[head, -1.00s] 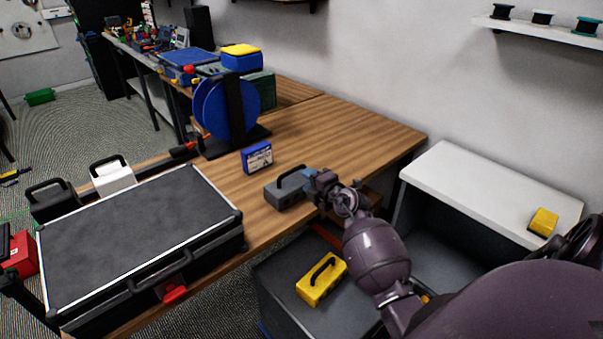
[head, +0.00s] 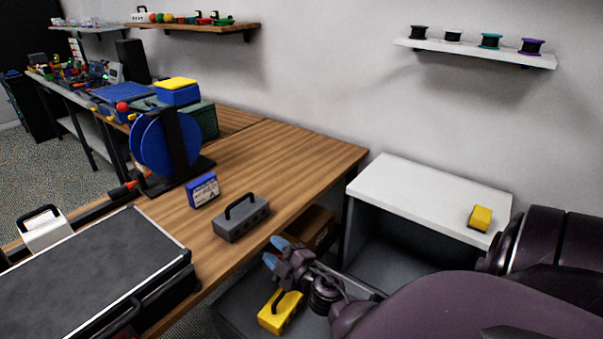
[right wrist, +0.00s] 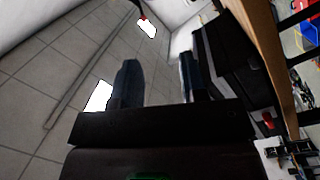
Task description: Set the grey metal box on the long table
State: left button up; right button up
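The grey metal box (head: 241,221) with a black handle stands upright on the long wooden table (head: 290,158), near its front edge. My right gripper (head: 272,252) is just off that edge, to the lower right of the box and apart from it. Its two blue-tipped fingers are spread with nothing between them. My left gripper is not in view.
A blue-and-white box (head: 203,191) and a blue cable reel (head: 160,147) stand behind the grey box. A large black case (head: 85,275) lies at left. A yellow box (head: 280,312) sits below the gripper. A white cabinet (head: 430,193) stands at right.

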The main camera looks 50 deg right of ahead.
jog(key=s+a+f+m+g, duration=0.3)
jog(key=s+a+f+m, duration=0.1)
jog(key=s, duration=0.4)
jog(key=s+a+f+m+g, duration=0.4)
jog(key=s+a+f+m, duration=0.1)
jog(key=s+f, duration=0.4)
jog(key=shift+s+a+m+y, duration=0.3)
jog(key=shift+a+y, duration=0.1)
jog(key=shift+a, duration=0.3)
